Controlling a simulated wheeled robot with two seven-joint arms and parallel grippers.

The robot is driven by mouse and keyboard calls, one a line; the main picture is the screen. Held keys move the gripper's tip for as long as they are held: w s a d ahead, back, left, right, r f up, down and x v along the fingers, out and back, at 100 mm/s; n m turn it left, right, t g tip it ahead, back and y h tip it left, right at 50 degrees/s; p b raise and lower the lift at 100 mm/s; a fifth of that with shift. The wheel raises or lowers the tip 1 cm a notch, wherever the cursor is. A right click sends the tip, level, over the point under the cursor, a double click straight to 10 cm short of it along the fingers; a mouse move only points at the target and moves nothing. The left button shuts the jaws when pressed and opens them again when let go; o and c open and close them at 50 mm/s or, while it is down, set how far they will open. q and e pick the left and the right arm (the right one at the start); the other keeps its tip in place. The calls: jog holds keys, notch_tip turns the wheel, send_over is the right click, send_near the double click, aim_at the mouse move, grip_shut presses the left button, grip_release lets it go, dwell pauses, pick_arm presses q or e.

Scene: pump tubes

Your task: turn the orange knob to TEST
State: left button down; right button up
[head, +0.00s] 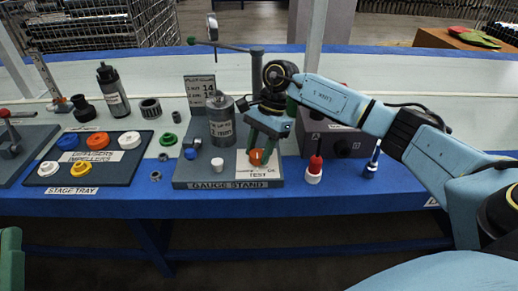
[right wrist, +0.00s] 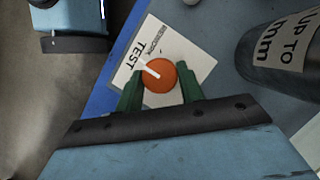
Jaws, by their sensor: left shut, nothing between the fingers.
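The orange knob (head: 257,157) sits on a white card on the gauge stand (head: 200,180), above the printed word TEST. In the right wrist view the round knob (right wrist: 160,88) has a white pointer line angled up-left towards TEST on the card (right wrist: 195,55). My right gripper (head: 263,148) points down over the knob. Its green fingers (right wrist: 160,80) stand on either side of the knob, very close to it; I cannot tell whether they press on it. My left gripper (head: 10,262) shows only as a green part at the lower left edge, shut and empty.
A grey cylinder (head: 222,127) stands on the gauge stand left of my right gripper. A red-topped white part (head: 314,170) and a dark box (head: 340,142) are on its right. The stage tray (head: 120,175) holds coloured rings farther left. The front blue table edge is clear.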

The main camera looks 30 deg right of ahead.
jog(key=o, duration=0.4)
jog(key=shift+r, duration=0.1)
jog(key=shift+d+r, duration=0.1)
jog(key=shift+r, duration=0.15)
pick_arm(q)
jog(key=s+a+f+g+y+p, duration=0.1)
jog(key=a+f+g+y+p, duration=0.1)
jog(key=f+g, duration=0.4)
jog(key=s+a+f+g+y+p, duration=0.1)
jog(key=a+f+g+y+p, duration=0.1)
jog(key=f+g, duration=0.4)
notch_tip(320, 180, down, 5)
jog(key=shift+s+r+n+y, duration=0.1)
jog(key=shift+s+n+y, duration=0.2)
jog(key=shift+s, duration=0.05)
pick_arm(e)
jog(key=v, duration=1.2)
jog(key=shift+w+d+r, duration=0.1)
jog(key=shift+r, duration=0.2)
